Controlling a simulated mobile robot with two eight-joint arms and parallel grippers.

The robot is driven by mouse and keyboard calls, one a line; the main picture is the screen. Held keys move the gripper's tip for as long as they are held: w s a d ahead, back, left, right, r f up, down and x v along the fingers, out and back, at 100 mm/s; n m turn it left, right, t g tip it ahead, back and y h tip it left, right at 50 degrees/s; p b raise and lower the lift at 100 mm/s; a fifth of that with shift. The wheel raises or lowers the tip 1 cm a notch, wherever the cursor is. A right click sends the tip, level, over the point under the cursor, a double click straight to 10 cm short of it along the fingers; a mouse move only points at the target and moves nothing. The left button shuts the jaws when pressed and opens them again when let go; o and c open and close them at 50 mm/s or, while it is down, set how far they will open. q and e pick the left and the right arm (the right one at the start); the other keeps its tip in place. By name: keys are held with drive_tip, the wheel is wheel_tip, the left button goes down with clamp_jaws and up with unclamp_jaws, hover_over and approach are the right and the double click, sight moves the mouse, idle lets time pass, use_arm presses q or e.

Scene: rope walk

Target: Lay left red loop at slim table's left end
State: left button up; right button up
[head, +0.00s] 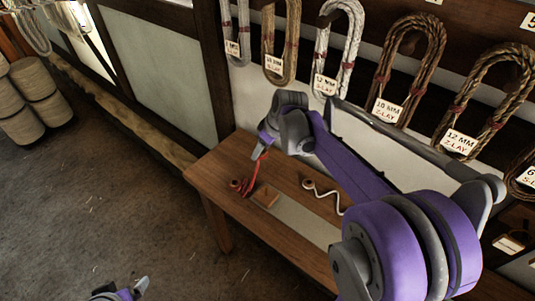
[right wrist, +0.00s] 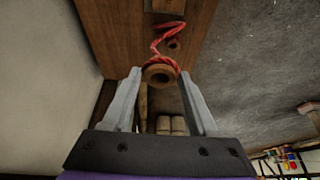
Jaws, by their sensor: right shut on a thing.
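A red rope (head: 253,177) hangs from my right gripper (head: 259,153) to the slim wooden table (head: 225,164), over its left end. In the right wrist view, a round wooden piece with a red loop around it (right wrist: 159,74) sits between my right gripper's fingertips. The rope (right wrist: 160,42) runs on from it in bends to a second wooden piece (right wrist: 173,44) on the tabletop. That piece (head: 235,184) also shows near the table's left end. My left gripper (head: 132,290) is only partly visible at the bottom edge; its jaws are not clear.
A small wooden block (head: 265,197) lies on the table beside the red rope. A white rope with a wooden piece (head: 308,184) lies further right. Rope coils (head: 340,45) hang on the wall behind. The floor (head: 110,200) left of the table is clear.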

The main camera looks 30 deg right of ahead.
drive_tip(key=shift+w+a, duration=0.2)
drive_tip(key=shift+w, duration=1.2)
drive_tip(key=shift+w+a, duration=0.15)
drive_tip(key=shift+w, duration=1.25)
drive_tip(key=w+a, duration=0.1)
drive_tip(key=w, duration=0.7)
drive_tip(key=shift+w, duration=0.3)
drive_tip(key=w+a, duration=0.1)
drive_tip(key=w, duration=0.7)
drive_tip(key=shift+w, duration=0.3)
drive_tip(key=shift+a+f, duration=0.1)
